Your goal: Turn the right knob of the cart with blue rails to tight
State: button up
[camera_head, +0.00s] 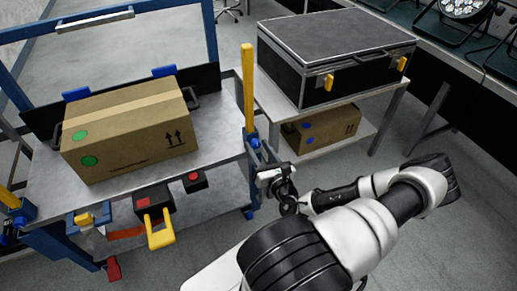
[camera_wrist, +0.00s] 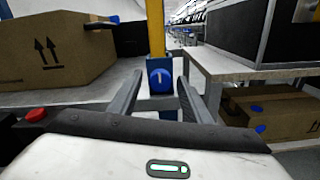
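The cart with blue rails (camera_head: 60,240) stands at the left, with a yellow upright post (camera_head: 248,90) at its right corner. The right knob is blue (camera_wrist: 160,79) and sits below the yellow post in the wrist view, its pale pointer line about upright. In the wrist view my gripper (camera_wrist: 159,78) is open, one finger to each side of the knob. I cannot tell whether the fingers touch it.
A cardboard box (camera_head: 130,130) lies on the cart. A grey table (camera_head: 268,98) with a black case (camera_head: 335,55) stands close to the right, another carton (camera_head: 322,128) on its lower shelf. A yellow handle (camera_head: 160,231) juts from the cart's front.

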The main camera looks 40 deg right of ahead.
jog(key=c, duration=1)
jog(key=shift+o, duration=0.2)
